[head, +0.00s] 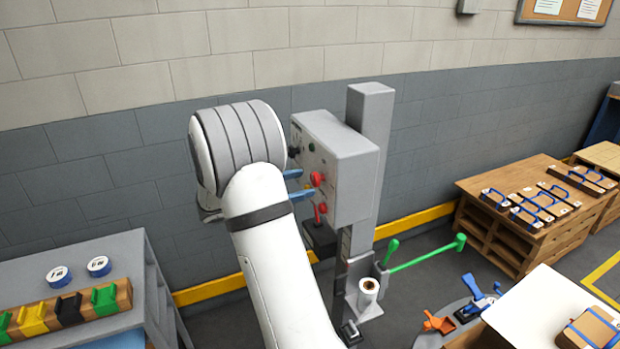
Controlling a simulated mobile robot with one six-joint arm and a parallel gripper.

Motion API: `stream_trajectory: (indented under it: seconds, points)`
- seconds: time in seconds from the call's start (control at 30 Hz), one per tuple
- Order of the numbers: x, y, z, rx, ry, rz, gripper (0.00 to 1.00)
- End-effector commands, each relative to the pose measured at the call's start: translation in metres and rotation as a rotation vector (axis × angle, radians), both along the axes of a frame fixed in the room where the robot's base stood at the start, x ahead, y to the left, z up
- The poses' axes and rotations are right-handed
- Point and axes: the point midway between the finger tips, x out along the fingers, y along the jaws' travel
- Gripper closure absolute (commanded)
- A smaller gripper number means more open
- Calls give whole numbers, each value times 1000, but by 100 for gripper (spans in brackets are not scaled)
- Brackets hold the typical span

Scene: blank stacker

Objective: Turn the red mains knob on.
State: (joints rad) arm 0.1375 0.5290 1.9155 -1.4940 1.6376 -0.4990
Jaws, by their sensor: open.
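The grey control box (345,165) is mounted on a grey post (372,120). On its left-facing panel is a red knob (318,179), with another red part (321,208) lower down. A dark knob (294,152) sits at the panel's upper left. My gripper (298,184) is in front of the panel, with its two blue fingers apart. The fingertips are close to the upper red knob, one a little above and one a little below its height. I cannot tell whether they touch it. My white arm hides the gripper's body and part of the panel's left side.
A grey bench (100,250) with coloured blocks stands left. A wooden crate table (520,200) stands right. A white-topped table (540,310) is at lower right.

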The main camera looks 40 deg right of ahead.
Motion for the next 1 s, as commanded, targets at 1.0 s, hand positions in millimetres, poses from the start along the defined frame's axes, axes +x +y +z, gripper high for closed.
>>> stream_trajectory:
  seconds: [1.0]
  points:
    - [-7,-30,0,2,-1,3,79]
